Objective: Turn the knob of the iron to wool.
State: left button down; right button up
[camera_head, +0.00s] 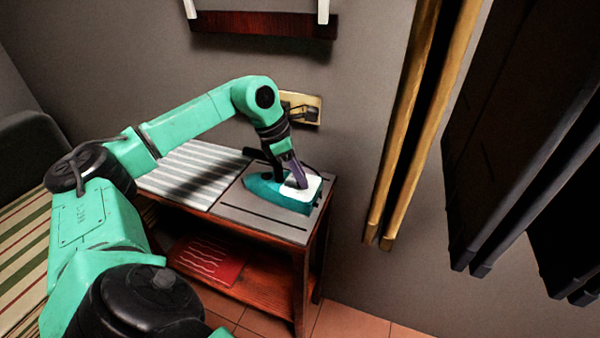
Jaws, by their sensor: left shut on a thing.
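A teal and white iron (262,186) rests on the grey right part of the top of a small wooden table (250,228). My left arm reaches over the table from the left and bends down to the iron. My left gripper (298,180) is at the iron's white upper part, shut on what appears to be its knob. The knob is hidden by the fingers and too small to read, so its setting cannot be told. My right gripper is not in view.
A striped cloth (190,172) covers the table's left part. A red patterned item (208,260) lies on the lower shelf. A wall socket with a plug (303,108) is behind. Wooden poles (425,130) and dark hanging panels (520,130) stand right. A striped seat (25,240) is left.

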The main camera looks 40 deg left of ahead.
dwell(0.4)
pick_arm(q)
jog(key=c, duration=0.6)
grip_release()
jog(key=p+v, duration=0.2)
jog(key=v, duration=1.2)
jog(key=shift+r, duration=0.4)
